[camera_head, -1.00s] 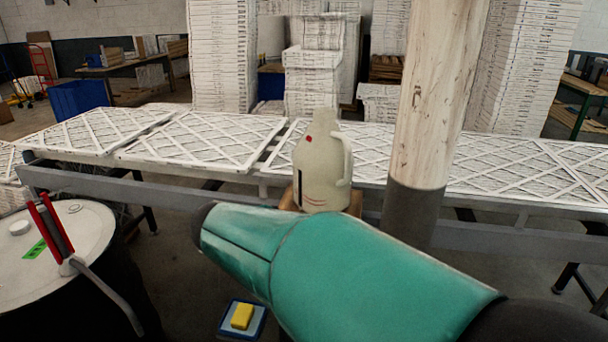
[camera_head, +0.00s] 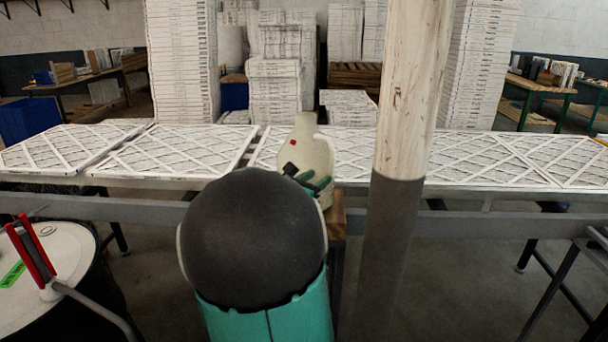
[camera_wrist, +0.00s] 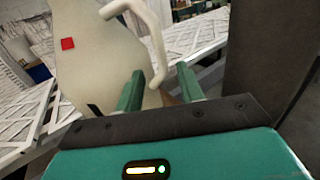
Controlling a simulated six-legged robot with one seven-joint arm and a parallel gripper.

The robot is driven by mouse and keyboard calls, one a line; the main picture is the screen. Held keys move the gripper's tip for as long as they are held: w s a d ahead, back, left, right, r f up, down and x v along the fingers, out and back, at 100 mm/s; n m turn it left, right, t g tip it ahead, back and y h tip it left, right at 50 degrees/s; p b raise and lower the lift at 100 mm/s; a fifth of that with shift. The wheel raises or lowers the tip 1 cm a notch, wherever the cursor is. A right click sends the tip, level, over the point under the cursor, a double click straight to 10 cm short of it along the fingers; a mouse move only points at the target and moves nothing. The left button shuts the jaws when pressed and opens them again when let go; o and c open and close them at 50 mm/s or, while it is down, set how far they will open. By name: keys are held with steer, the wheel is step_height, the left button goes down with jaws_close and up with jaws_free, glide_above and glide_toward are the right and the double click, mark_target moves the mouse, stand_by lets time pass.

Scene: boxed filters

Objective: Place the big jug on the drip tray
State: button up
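The big jug (camera_head: 312,155) is cream with a side handle and a small red mark. It stands upright on a wooden support (camera_head: 337,215) in front of the filter table. In the wrist view the jug (camera_wrist: 95,55) fills the upper left, and its handle (camera_wrist: 153,45) reaches down towards the space between my fingers. My gripper (camera_head: 308,180) is close in front of the jug. In the wrist view its two green fingers (camera_wrist: 159,88) are apart; I cannot tell whether they touch the jug. I cannot make out a drip tray in the present frames.
A long table with white lattice filters (camera_head: 175,152) runs across behind the jug. A thick post (camera_head: 400,200) stands close to the jug's right. A white-topped drum (camera_head: 55,265) with a red-handled tool (camera_head: 32,255) is at the left. Stacked filters (camera_head: 183,60) stand behind.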

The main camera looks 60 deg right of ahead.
mark_target(331, 170)
steer(key=shift+s+d, duration=0.25)
steer(key=shift+d, duration=0.8)
steer(key=shift+s+d+f, duration=0.1)
steer(key=shift+s+d, duration=0.05)
steer(key=shift+d, duration=1.2)
steer(key=shift+s+d, duration=0.15)
steer(key=shift+d, duration=1.2)
jaws_close()
